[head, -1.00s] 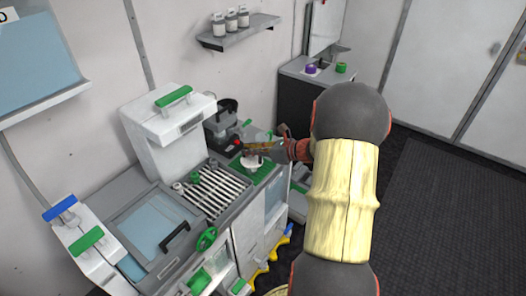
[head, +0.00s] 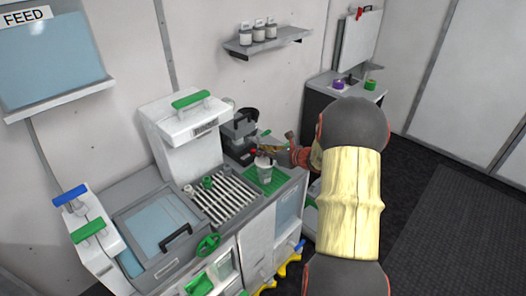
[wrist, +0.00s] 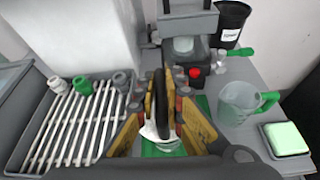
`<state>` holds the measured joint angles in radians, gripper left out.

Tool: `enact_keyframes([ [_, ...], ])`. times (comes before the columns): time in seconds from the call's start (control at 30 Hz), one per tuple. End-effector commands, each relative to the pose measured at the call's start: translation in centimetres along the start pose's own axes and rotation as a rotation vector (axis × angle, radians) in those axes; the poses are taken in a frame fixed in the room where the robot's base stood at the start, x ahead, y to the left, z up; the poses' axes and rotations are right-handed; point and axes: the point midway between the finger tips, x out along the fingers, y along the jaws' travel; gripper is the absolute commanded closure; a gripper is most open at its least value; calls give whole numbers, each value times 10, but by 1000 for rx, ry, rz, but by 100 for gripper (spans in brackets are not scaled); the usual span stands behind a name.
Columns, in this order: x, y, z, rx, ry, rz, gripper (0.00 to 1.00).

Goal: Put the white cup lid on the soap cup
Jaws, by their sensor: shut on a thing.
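In the head view my gripper (head: 272,149) is at the far right end of the grey worktop, just above a pale cup (head: 264,172), which appears to be the soap cup. The cup stands upright on a green mat (head: 276,184). In the wrist view my gripper (wrist: 167,88) is shut, its yellow fingers on both sides of a thin tilted disc. The disc's near part is white and its far part dark; it looks like the white cup lid (wrist: 149,130). The fingers hide much of the disc and cup. I cannot tell whether the disc touches the cup.
A slatted rack (head: 222,194) lies left of the cup. A clear jug with a green handle (wrist: 238,102) and a green-topped block (wrist: 286,138) stand right of my gripper in the wrist view.

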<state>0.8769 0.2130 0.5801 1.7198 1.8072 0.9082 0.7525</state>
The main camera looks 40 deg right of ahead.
Motion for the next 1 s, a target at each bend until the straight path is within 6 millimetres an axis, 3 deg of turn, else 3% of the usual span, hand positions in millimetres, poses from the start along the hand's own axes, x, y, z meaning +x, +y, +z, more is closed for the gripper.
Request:
enact_keyframes([
  [0.1, 6, -1, -15, 0, 0, 1, 100],
  [0.3, 11, -2, -26, 0, 0, 1, 100],
  [1.0, 11, -3, -26, -1, -1, 0, 100],
])
